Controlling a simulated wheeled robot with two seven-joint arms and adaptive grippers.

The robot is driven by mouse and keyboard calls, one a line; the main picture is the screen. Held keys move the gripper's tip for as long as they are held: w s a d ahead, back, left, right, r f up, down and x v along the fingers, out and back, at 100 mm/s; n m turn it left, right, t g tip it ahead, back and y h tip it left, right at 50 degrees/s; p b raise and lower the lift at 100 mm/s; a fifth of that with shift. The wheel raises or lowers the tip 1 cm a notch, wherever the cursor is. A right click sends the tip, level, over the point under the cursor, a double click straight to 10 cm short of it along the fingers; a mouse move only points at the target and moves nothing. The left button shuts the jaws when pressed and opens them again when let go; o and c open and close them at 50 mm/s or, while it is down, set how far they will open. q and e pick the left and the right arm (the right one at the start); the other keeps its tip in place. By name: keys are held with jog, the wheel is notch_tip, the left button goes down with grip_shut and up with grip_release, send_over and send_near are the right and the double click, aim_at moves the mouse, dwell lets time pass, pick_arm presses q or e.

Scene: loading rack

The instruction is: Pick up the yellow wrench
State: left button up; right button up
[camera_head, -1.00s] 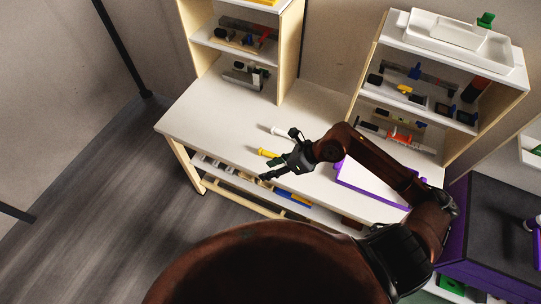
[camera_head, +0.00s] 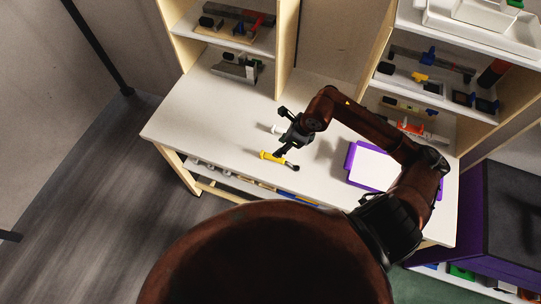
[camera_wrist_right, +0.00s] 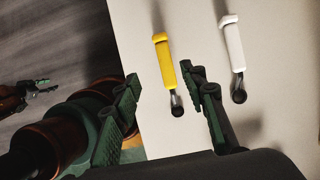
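The yellow wrench (camera_head: 276,159) lies on the white table near its front edge, yellow handle to the left and dark head to the right. It also shows in the right wrist view (camera_wrist_right: 167,65), where its dark head points toward my gripper. My right gripper (camera_head: 280,132) is above the table, a little beyond the wrench in the head view. In the right wrist view my right gripper (camera_wrist_right: 160,80) has its fingers wide apart, with the wrench in the gap between them and nothing held.
A white-handled tool (camera_wrist_right: 233,48) lies beside the wrench, to its right in the wrist view. A purple-edged tray (camera_head: 351,158) with a white surface is on the table's right. Shelves with tools stand behind. The table (camera_head: 190,120) is clear on its left.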

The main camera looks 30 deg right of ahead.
aim_at(274, 158)
notch_tip(274, 158, down, 3)
jog(key=shift+w+r+b, duration=0.1)
jog(key=shift+w+b, duration=0.05)
jog(key=shift+b, duration=0.8)
notch_tip(274, 158, down, 2)
jog(key=shift+d+f+b, duration=0.1)
jog(key=shift+d+b, duration=0.05)
jog(key=shift+b, duration=0.75)
jog(key=shift+f, duration=0.2)
jog(key=shift+x, duration=1.15)
jog(key=p+x, duration=0.1)
jog(key=x, duration=0.3)
jog(key=shift+w+f, duration=0.15)
jog(key=shift+w, duration=0.05)
jog(key=shift+w+f, duration=0.1)
jog(key=shift+f, duration=0.3)
pick_arm(q)
jog(key=s+f, duration=0.1)
jog(key=f, duration=0.1)
jog(key=s+f, duration=0.1)
jog(key=shift+s+f, duration=0.2)
jog(key=shift+f, duration=0.2)
jog(key=shift+w, duration=0.2)
jog(key=shift+w+f+b, duration=0.1)
jog(key=shift+f+b, duration=0.1)
jog(key=shift+b, duration=0.1)
pick_arm(e)
jog(key=shift+f, duration=0.2)
